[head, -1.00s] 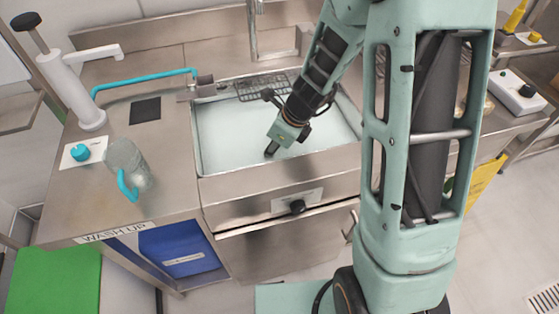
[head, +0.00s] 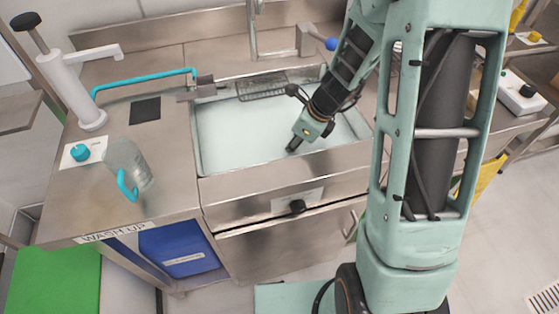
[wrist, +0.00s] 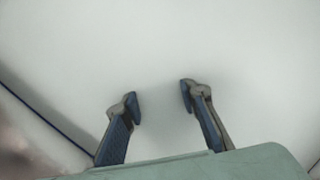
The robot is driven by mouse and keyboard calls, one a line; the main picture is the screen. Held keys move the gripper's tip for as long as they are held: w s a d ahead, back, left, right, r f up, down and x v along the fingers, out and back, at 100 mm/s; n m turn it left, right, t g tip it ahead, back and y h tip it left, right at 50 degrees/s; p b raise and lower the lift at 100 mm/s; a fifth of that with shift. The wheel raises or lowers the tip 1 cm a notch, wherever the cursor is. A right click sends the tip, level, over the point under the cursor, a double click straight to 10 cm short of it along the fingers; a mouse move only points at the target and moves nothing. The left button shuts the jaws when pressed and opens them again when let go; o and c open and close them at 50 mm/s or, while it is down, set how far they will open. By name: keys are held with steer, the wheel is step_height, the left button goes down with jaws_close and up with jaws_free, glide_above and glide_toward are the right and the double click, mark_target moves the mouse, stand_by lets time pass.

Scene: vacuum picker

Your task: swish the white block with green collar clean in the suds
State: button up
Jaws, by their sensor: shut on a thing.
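My gripper (head: 293,146) reaches down into the sink (head: 207,172), which is filled with pale, milky suds (head: 240,130). Its fingertips are at the suds, right of the sink's middle. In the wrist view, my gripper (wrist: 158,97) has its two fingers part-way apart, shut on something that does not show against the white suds. The white block with green collar is not visible in either view; what lies below the suds is hidden.
A wire rack (head: 262,88) sits at the sink's back edge beneath the tap (head: 252,30). On the left counter stand a clear jug with a teal handle (head: 127,186) and a white pump dispenser (head: 75,90). The sink's left part is free.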

steer(key=shift+s+a+p, duration=0.15)
steer(key=shift+s+a, duration=0.05)
steer(key=shift+a, duration=0.8)
steer(key=shift+s+a+p, duration=0.15)
steer(key=shift+s+a, duration=0.05)
steer(key=shift+a, duration=0.75)
steer(key=shift+s+a+p, duration=0.15)
steer(key=shift+s+a, duration=0.05)
steer(key=shift+a, duration=0.8)
steer(key=shift+w+d, duration=0.2)
steer(key=shift+d, duration=0.8)
steer(key=shift+w+d, duration=0.2)
steer(key=shift+d, duration=0.75)
steer(key=shift+w+d, duration=0.2)
steer(key=shift+d, duration=0.8)
step_height(320, 180, up, 19)
steer(key=p, duration=1.8)
